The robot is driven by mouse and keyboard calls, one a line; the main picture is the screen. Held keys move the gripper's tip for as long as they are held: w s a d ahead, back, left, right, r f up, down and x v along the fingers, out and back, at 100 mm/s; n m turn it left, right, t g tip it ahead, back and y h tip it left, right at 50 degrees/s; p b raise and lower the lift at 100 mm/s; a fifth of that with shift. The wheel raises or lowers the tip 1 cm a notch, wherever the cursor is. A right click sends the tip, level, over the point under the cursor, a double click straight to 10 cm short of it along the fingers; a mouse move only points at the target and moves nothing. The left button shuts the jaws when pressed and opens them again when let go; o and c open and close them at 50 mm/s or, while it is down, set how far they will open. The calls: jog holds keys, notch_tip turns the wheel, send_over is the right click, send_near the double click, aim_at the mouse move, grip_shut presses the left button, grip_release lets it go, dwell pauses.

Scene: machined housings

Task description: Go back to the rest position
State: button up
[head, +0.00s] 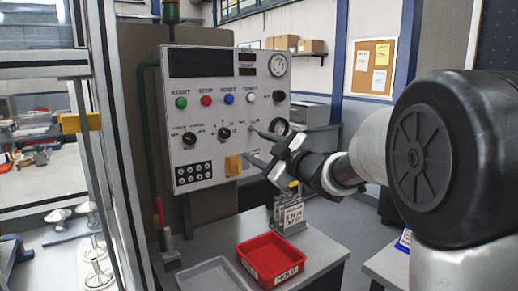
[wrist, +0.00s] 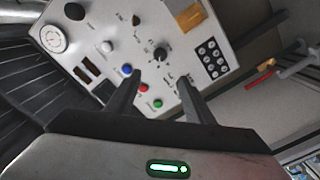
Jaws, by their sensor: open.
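My gripper (head: 249,142) is in front of the grey control panel (head: 203,113) in the head view, its fingers spread and pointing at the panel's right part. In the wrist view my gripper (wrist: 159,79) has two dark fingers apart with nothing between them. The panel (wrist: 110,35) fills the upper part of that view, tilted. A black rotary knob (wrist: 160,54) lies just beyond the fingertips. The blue button (wrist: 127,69), red button (wrist: 143,87) and green button (wrist: 158,103) show near the fingers. I cannot tell the exact gap to the panel.
Below stands a table with a red tray (head: 242,255), a grey tray (head: 213,276) and a small labelled rack (head: 289,215). A red-handled lever (head: 160,212) stands at the panel's lower left. A glazed machine frame (head: 107,150) is at the left.

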jog(key=s+d+r+m+h+p, duration=0.3)
jog(key=s+d+m+h, duration=0.2)
jog(key=d, duration=0.2)
jog(key=s+d+r+m+h+p, duration=0.2)
jog(key=s+d+m+h+p, duration=0.1)
jog(key=s+d+m+h, duration=0.3)
jog(key=s+f+m+g+p, duration=0.2)
jog(key=s+f+g, duration=0.2)
jog(key=s, duration=0.9)
jog(key=s+f+m+g+y+p, duration=0.1)
jog(key=s+f+g, duration=0.4)
jog(key=s, duration=0.9)
jog(key=shift+s+d+f+m+p, duration=0.2)
jog(key=shift+m+p, duration=0.7)
jog(key=shift+p, duration=0.1)
jog(key=shift+w, duration=0.1)
